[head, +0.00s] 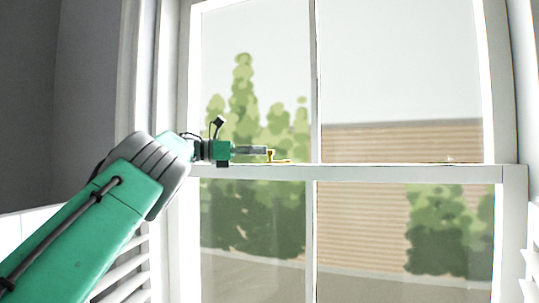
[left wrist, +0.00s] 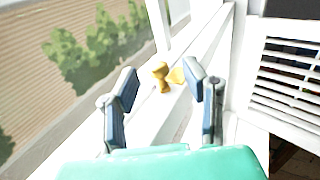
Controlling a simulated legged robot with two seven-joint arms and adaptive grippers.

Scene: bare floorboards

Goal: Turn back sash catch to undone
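A small gold sash catch (head: 271,157) sits on the white meeting rail (head: 400,173) of the window, left of the middle bar in the head view. In the left wrist view the catch (left wrist: 162,77) has a knob-like part and a flat part. My left gripper (head: 262,150) reaches in from the left at the catch. In the left wrist view its two fingers (left wrist: 160,85) are spread apart, with the catch showing between and just beyond the tips. No contact is visible. My right gripper is not in view.
A second small gold piece (head: 450,161) lies along the rail at the right. Window frame posts stand on both sides, and white louvred shutters (head: 125,270) are at the lower left. Glass panes lie above and below the rail.

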